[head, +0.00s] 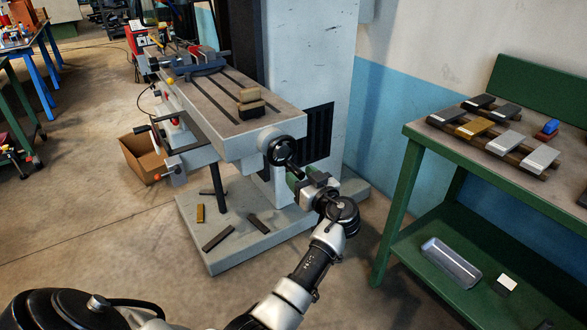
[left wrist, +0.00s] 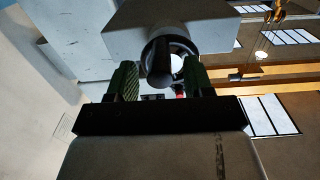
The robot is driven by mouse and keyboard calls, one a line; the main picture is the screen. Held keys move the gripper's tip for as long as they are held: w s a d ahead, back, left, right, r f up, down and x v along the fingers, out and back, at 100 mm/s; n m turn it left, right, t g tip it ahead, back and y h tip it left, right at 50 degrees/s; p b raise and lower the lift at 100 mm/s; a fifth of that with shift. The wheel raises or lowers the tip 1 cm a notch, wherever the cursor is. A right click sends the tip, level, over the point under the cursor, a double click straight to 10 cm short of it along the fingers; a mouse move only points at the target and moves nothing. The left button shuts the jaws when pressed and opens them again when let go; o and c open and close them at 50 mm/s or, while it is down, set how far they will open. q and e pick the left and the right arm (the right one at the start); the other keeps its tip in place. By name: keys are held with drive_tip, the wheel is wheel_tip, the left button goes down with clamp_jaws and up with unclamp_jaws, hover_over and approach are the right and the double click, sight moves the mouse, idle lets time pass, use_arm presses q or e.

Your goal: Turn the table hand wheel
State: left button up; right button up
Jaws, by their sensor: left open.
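The table hand wheel (head: 281,149) is a black ring on the near end of the grey machine table (head: 250,125). It also shows in the left wrist view (left wrist: 186,46), with a dark cylindrical handle (left wrist: 160,68) pointing toward the camera. My left gripper (head: 297,174) is just below and right of the wheel in the head view. Its green fingers stand open, one on each side of the handle in the left wrist view (left wrist: 160,78). I cannot tell whether either finger touches it. My right gripper is out of view.
A green bench (head: 420,138) with several blocks stands at the right; its lower shelf holds a clear tray (head: 450,262). The machine's base plate (head: 240,245) carries loose bars. A cardboard box (head: 143,160) is at the left. Floor at the left is mostly clear.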

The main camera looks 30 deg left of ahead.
sight(294, 170)
use_arm(q)
drive_tip(key=shift+x, duration=1.85)
drive_tip(key=c, duration=0.9)
